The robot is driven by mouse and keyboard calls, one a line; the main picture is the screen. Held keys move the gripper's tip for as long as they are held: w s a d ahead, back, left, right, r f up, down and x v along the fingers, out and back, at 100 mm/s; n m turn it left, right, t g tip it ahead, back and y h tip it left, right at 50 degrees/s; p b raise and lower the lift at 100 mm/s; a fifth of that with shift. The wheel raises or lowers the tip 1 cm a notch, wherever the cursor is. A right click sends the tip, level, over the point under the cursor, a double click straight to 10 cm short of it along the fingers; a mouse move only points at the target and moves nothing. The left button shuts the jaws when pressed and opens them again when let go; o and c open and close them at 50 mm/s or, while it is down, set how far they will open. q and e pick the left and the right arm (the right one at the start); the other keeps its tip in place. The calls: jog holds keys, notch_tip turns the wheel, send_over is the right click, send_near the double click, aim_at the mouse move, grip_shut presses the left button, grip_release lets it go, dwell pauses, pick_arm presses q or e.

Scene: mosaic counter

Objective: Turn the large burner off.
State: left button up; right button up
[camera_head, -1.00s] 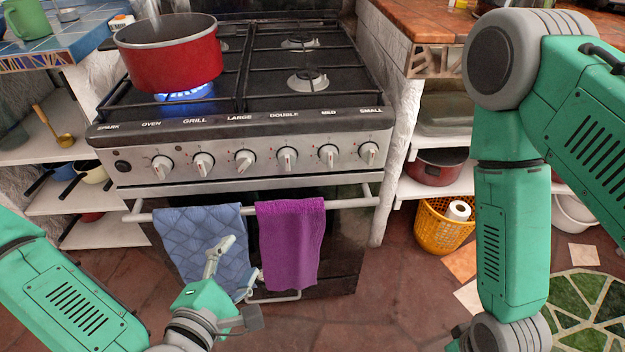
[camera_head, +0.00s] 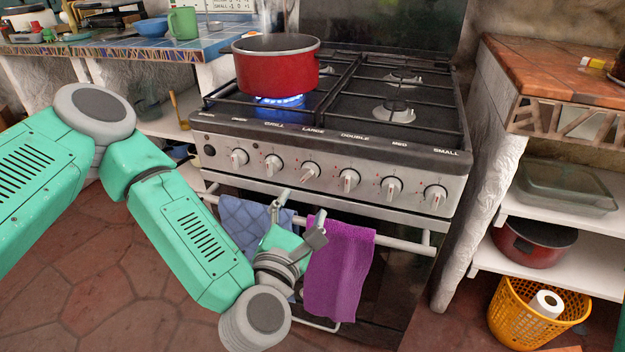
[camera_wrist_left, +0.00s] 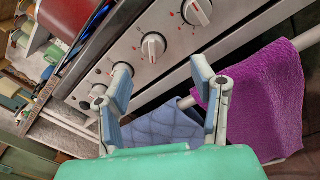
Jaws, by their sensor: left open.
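The stove's knobs sit in a row on its front panel. The large burner's knob (camera_head: 310,172), below the label LARGE, is third from the left. A blue flame (camera_head: 280,100) burns under the red pot (camera_head: 276,72) at the stove's left. My left gripper (camera_head: 301,206) is open and empty, below the knob row and in front of the towels. In the left wrist view, its two fingers (camera_wrist_left: 162,82) are spread wide, with several knobs beyond them; I cannot tell there which is the large one. My right gripper is out of view.
A blue towel (camera_head: 240,225) and a purple towel (camera_head: 340,270) hang on the oven's handle bar (camera_head: 405,245), close to my left gripper. A counter with shelves (camera_head: 520,235) stands at the right. The floor in front is clear.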

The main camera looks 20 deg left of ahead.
aim_at(306, 179)
pick_arm(q)
jog(key=w+a, duration=0.1)
jog(key=w, duration=0.2)
jog(key=w+a+b, duration=0.1)
jog(key=w, duration=0.2)
jog(key=w+a+b, duration=0.1)
jog(key=w, duration=0.2)
jog(key=shift+a+f, duration=0.15)
jog(key=shift+f, duration=0.2)
jog(key=shift+w+d+r, duration=0.15)
jog(key=shift+w+d, duration=0.15)
jog(key=shift+d, duration=0.85)
jog(key=shift+a, duration=0.4)
jog(key=c, duration=0.9)
jog(key=shift+a, duration=0.45)
jog(key=shift+c, duration=1.2)
jog(key=shift+d, duration=0.35)
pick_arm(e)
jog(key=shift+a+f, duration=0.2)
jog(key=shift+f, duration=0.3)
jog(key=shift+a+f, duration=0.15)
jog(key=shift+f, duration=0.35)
